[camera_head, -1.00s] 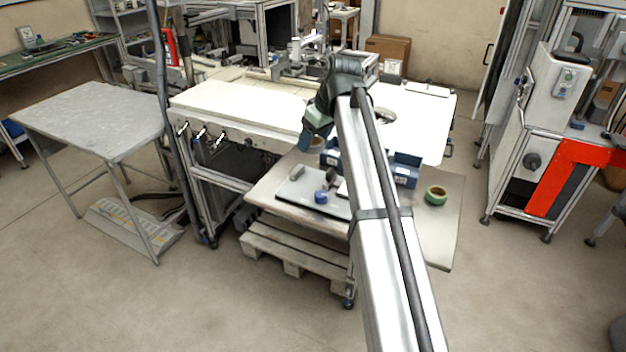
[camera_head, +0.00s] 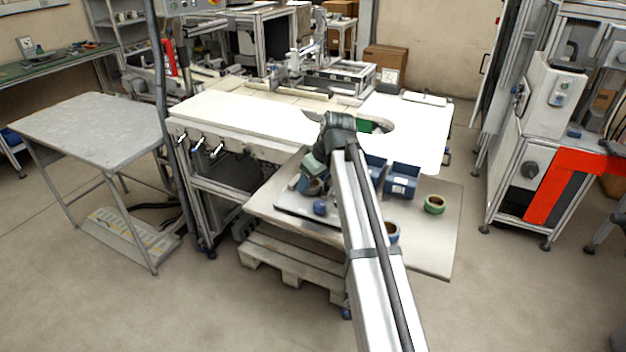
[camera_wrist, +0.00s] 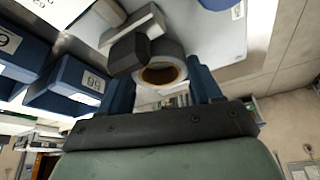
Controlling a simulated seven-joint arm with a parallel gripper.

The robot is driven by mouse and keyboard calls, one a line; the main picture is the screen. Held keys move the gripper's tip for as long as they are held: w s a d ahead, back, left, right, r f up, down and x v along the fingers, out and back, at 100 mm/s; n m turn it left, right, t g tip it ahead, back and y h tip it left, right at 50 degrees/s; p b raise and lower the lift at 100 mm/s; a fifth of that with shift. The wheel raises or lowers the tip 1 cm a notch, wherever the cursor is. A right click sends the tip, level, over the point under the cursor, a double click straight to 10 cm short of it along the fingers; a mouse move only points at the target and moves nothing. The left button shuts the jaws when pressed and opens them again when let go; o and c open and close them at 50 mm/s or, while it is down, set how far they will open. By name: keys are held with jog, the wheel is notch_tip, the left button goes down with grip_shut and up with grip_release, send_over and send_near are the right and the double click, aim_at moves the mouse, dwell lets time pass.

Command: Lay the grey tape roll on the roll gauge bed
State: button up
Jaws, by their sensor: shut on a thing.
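The grey tape roll (camera_wrist: 160,88), with a brown core, is between the two blue fingers of my gripper (camera_wrist: 163,88) in the wrist view. My gripper is shut on it. In the head view my gripper (camera_head: 312,183) is low over the left part of the pale, dark-edged plate that looks like the gauge bed (camera_head: 292,207). The bed also shows in the wrist view (camera_wrist: 225,42), with a grey block (camera_wrist: 140,22) and a dark knob-like piece (camera_wrist: 130,52) close to the roll. Whether the roll touches the bed cannot be told.
A small blue round object (camera_head: 320,207) is on the bed. Blue bins (camera_head: 402,181) stand behind my arm. A green roll (camera_head: 434,204) and a blue-sided roll (camera_head: 392,231) lie on the table (camera_head: 440,245), right of my arm. The table's right part has free room.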

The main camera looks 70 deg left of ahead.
jog(key=shift+f, duration=0.15)
jog(key=o, duration=1)
jog(key=v, duration=1.2)
jog(key=shift+a, duration=0.1)
